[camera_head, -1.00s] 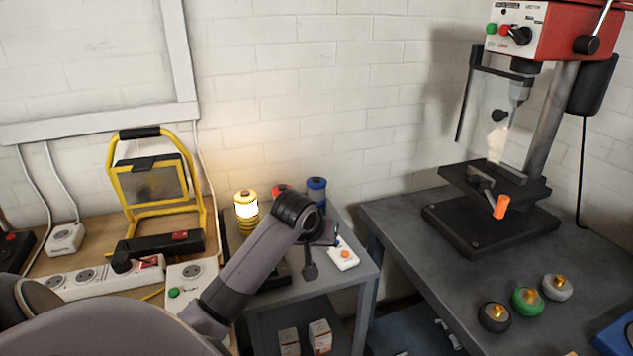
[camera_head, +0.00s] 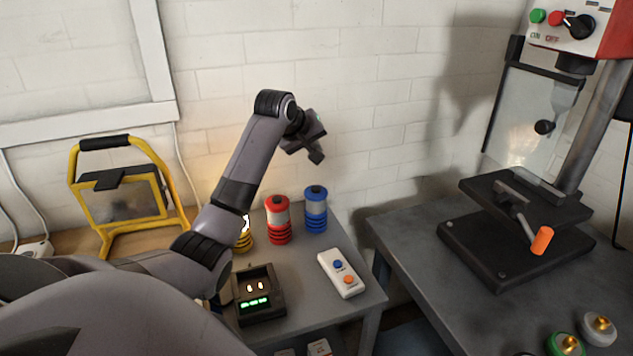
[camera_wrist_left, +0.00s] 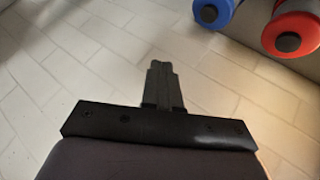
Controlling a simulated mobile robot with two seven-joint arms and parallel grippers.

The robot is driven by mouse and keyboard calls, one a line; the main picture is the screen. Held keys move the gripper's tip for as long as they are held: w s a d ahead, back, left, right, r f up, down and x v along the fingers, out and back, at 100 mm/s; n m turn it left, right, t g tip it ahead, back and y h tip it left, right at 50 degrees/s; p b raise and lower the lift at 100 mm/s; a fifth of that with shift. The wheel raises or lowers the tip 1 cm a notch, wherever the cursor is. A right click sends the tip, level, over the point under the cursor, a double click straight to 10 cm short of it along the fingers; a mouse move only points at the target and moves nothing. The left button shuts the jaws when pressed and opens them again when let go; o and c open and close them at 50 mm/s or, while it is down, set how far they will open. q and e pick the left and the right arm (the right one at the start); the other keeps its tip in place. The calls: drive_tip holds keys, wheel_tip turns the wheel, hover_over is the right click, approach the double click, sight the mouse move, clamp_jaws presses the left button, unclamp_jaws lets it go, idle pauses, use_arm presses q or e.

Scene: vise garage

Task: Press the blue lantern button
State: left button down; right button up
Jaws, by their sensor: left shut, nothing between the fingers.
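The blue lantern (camera_head: 316,215) stands upright at the back of the small grey table, unlit, with a dark button (camera_head: 316,190) on top. In the left wrist view the blue lantern (camera_wrist_left: 222,10) shows at the top edge, its dark end cap visible. My left gripper (camera_head: 316,157) is shut and empty, raised above the blue lantern in the head view and apart from it. Its closed fingers (camera_wrist_left: 162,70) point at the white brick wall in the wrist view. My right gripper is not in view.
A red lantern (camera_head: 278,222) stands just left of the blue one. A yellow lantern (camera_head: 245,243), glowing, is partly behind my arm. A white control box (camera_head: 341,273) with blue and orange buttons and a black display box (camera_head: 259,294) lie in front. A drill press (camera_head: 520,235) stands right.

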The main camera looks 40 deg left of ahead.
sight(313, 190)
use_arm(q)
drive_tip(key=shift+w+a+r, duration=0.15)
drive_tip(key=shift+w+a, duration=0.1)
drive_tip(key=shift+a, duration=0.05)
drive_tip(key=shift+f+b, duration=0.5)
drive_tip(key=shift+f, duration=3.85)
drive_tip(key=shift+f, duration=0.1)
drive_tip(key=shift+f+p, duration=0.3)
drive_tip(key=shift+f, duration=0.1)
